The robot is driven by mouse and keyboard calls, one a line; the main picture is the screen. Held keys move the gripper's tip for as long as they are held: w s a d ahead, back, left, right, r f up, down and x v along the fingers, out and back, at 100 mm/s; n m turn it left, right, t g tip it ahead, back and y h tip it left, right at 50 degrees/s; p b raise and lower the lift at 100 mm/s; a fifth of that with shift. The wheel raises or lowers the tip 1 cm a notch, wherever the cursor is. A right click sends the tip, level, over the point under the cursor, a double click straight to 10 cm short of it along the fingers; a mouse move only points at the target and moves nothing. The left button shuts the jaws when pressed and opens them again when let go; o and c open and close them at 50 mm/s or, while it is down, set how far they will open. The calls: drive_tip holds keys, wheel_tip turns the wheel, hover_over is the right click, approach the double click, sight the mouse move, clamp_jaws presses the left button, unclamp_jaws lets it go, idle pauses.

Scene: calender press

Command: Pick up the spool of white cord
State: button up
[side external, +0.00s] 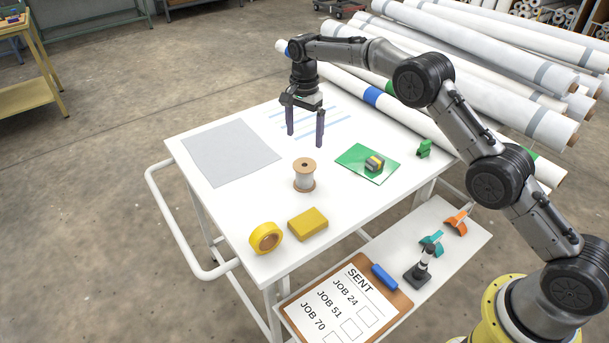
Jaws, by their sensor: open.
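The spool of white cord (304,176) stands upright on the white table top (225,205), near its middle. It has brown end discs, and white cord is wound between them. My gripper (305,140) is open and empty, with its two dark fingers pointing down and spread apart. It hangs above the table, behind the spool in the picture, and does not touch it. Nothing covers the spool.
A yellow tape roll (265,238) and a yellow block (308,223) lie in front of the spool. A green sheet (350,158) with a small striped block (375,164) lies to its right. A grey sheet (230,150) lies left. White rolls (480,55) are stacked behind.

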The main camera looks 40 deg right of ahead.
sight(304, 165)
wheel_tip(304, 165, down, 14)
drive_tip(key=shift+r, duration=0.15)
drive_tip(key=c, duration=1.2)
